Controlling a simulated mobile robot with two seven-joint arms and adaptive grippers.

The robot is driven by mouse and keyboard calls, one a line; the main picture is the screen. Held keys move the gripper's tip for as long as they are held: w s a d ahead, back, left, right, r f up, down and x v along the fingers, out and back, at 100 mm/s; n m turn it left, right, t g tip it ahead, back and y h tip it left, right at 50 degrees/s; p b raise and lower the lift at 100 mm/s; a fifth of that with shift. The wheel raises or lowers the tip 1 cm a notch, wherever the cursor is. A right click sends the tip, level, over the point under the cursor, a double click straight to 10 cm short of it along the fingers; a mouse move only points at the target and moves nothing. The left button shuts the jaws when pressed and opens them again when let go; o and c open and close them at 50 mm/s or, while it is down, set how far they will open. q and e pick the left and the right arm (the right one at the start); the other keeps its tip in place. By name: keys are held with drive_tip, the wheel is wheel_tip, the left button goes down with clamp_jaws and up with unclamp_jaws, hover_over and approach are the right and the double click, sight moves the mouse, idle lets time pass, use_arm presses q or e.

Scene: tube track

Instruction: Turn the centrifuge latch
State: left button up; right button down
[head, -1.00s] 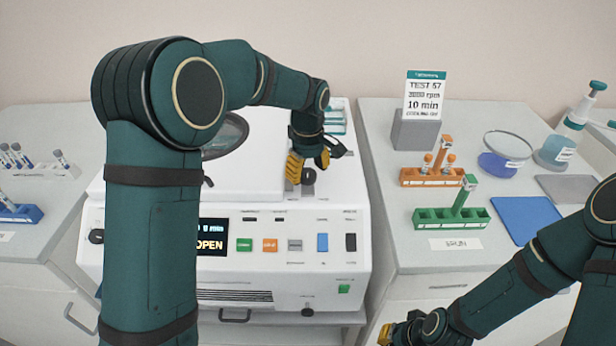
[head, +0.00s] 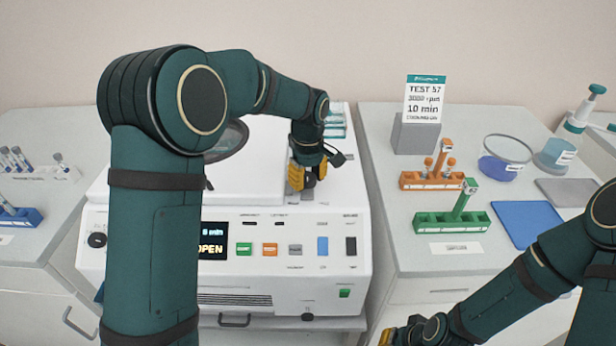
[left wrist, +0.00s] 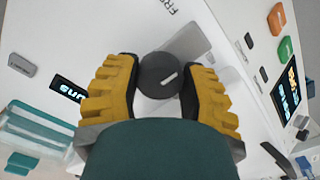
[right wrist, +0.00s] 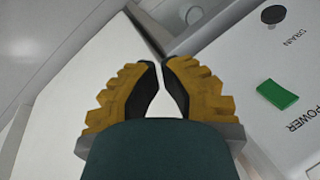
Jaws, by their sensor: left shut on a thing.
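The centrifuge (head: 290,282) is a white box with a display reading "OPEN" and a row of coloured buttons. Its latch is a round dark knob (left wrist: 161,75) with a white mark, on the top near the front of the lid. My left gripper (head: 309,178) is over the latch with its yellow fingers on both sides of it; in the left wrist view (left wrist: 160,88) it is shut on the knob. In the head view the fingers partly hide the knob. My right gripper (right wrist: 162,62) is low at the machine's front right, its fingertips nearly together with a narrow gap and nothing between them.
The right bench holds an orange rack (head: 432,181), a green rack (head: 450,222), a blue mat (head: 527,223) and a sign (head: 425,98) on a grey block. The left bench has a tube rack (head: 42,172) and a blue rack (head: 20,217). My left arm hides part of the centrifuge.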

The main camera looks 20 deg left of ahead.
use_arm(q)
drive_tip(key=m+p, duration=0.2)
drive_tip(key=m, duration=0.1)
drive_tip(key=shift+s+m, duration=0.1)
drive_tip(key=shift+m, duration=0.3)
drive_tip(key=m+p, duration=0.2)
drive_tip(key=m, duration=0.1)
drive_tip(key=shift+m, duration=0.3)
drive_tip(key=m+p, duration=0.2)
drive_tip(key=m, duration=0.3)
drive_tip(key=m+p, duration=0.1)
drive_tip(key=m, duration=0.4)
drive_tip(key=shift+p, duration=0.3)
drive_tip(key=shift+f+m, duration=0.1)
drive_tip(key=shift+m, duration=0.2)
drive_tip(key=o, duration=0.9)
